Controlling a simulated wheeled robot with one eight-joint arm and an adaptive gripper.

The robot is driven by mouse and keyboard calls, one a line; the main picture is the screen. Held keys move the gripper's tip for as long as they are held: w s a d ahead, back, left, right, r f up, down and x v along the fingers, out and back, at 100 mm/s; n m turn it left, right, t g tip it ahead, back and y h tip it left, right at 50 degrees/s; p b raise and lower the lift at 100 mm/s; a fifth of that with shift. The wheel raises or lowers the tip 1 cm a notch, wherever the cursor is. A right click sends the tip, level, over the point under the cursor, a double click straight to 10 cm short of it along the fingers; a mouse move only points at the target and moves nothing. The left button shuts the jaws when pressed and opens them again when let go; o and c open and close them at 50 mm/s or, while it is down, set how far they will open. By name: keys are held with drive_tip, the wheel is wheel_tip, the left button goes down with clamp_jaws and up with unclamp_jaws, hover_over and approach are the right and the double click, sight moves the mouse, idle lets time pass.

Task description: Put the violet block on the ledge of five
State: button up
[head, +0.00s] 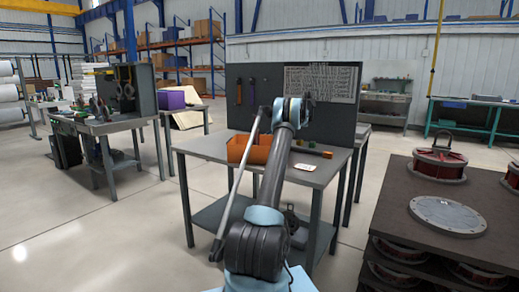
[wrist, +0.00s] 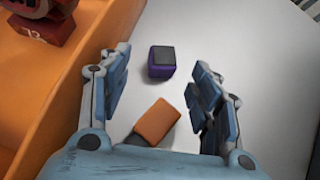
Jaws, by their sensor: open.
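In the wrist view a small violet block (wrist: 161,65) with a dark top lies on a pale, whitish surface (wrist: 185,20). It appears between the two fingertips of my gripper (wrist: 163,60); how far below them it lies, I cannot tell. The blue-grey fingers are spread apart with nothing gripped. An orange block (wrist: 157,122) lies on the same surface, lower in the picture, also between the fingers. In the head view my gripper (head: 308,97) is raised in front of the dark panel, small and partly hidden by my arm. I cannot make out a ledge of five.
An orange bin (wrist: 60,95) stands left of the blocks in the wrist view, with a red object (wrist: 35,20) at its corner. A dark table (head: 395,225) with reels is at right.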

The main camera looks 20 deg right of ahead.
drive_tip(key=shift+w+x, duration=0.15)
drive_tip(key=shift+x, duration=1.15)
drive_tip(key=shift+w+x, duration=0.2)
drive_tip(key=shift+x, duration=1.15)
drive_tip(key=shift+d, duration=0.1)
clamp_jaws()
drive_tip(key=shift+r, duration=0.1)
